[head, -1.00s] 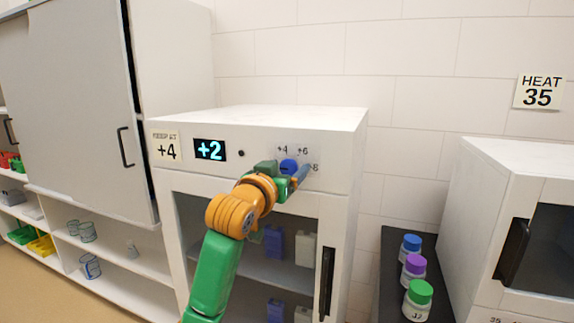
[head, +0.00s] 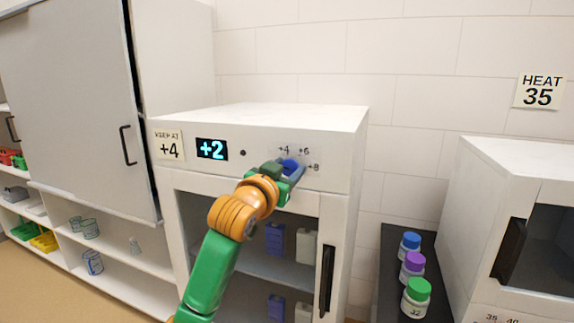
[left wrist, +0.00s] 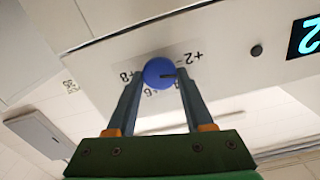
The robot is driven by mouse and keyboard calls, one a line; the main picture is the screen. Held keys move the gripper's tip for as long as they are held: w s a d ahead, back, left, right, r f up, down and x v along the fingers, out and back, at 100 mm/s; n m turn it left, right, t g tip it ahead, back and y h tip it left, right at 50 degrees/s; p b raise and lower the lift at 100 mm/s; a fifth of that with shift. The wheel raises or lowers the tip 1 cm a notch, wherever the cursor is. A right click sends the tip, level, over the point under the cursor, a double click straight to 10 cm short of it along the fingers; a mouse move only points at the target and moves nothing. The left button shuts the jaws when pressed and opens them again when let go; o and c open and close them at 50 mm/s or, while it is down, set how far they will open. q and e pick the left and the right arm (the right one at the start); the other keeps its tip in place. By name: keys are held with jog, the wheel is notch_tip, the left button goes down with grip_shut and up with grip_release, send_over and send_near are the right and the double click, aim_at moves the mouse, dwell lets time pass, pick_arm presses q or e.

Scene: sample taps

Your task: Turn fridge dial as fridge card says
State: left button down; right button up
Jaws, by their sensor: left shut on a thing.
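The white fridge (head: 215,178) stands in the middle of the head view. Its card (head: 168,146) reads "KEEP AT +4". Its lit display (head: 211,149) reads +2. The blue dial (head: 291,166) is on the panel's right, with +4, +6 and +8 printed around it; the left wrist view shows the dial (left wrist: 158,73) and a +2 mark too. In that view the dial's dark pointer line points toward the +2 side. My left gripper (head: 288,170) is shut on the dial, one finger on each side. My right gripper is not in view.
The fridge door has a dark upright handle (head: 327,280) below the dial. At right, a dark surface holds several capped jars (head: 411,262) beside a white heater (head: 490,210) under a "HEAT 35" card (head: 538,92). A cabinet (head: 70,100) with shelves stands at left.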

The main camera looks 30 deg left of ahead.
pick_arm(q)
jog(key=m+p, duration=0.3)
jog(key=m, duration=0.2)
jog(key=shift+d+r, duration=0.1)
jog(key=shift+r, duration=0.05)
jog(key=shift+f+m+p, duration=0.2)
jog(key=shift+m+p, duration=1.1)
jog(key=shift+m, duration=0.8)
jog(key=shift+c, duration=1.6)
grip_release()
jog(key=shift+w+f, duration=0.1)
jog(key=shift+w, duration=0.05)
